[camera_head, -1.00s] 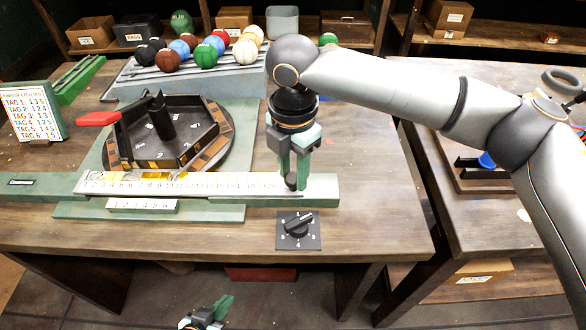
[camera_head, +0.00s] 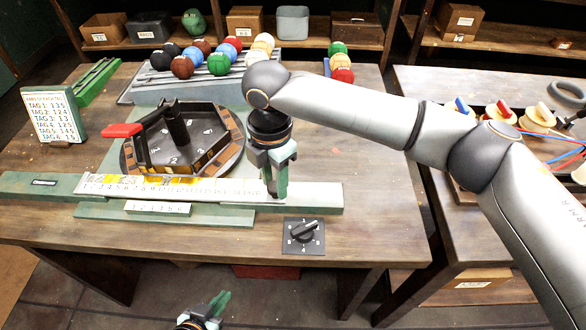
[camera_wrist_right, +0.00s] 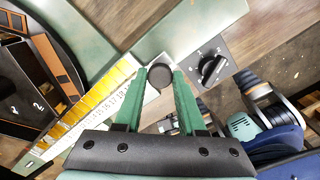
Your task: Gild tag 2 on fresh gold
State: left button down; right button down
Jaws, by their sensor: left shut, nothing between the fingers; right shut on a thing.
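My right gripper (camera_head: 271,192) is shut on a dark round knob (camera_wrist_right: 160,76) at the right end of the numbered white scale (camera_head: 105,186). A yellow gold strip (camera_head: 172,181) lies along the scale's back edge and also shows in the wrist view (camera_wrist_right: 90,110). A short plate numbered from 1 to 6 (camera_head: 158,207) sits in front of the scale. The tag card (camera_head: 52,115) stands at the left and lists numbers for each tag. My left gripper (camera_head: 207,312) is low at the bottom edge, shut and empty, below the bench.
A black dial (camera_head: 304,235) lies front right of the scale. Several coloured balls (camera_head: 218,64) rest on a grey rack behind.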

jog(key=shift+a, duration=0.65)
jog(key=c, duration=0.5)
grip_release()
notch_tip(320, 180, up, 13)
jog(key=shift+f, duration=0.2)
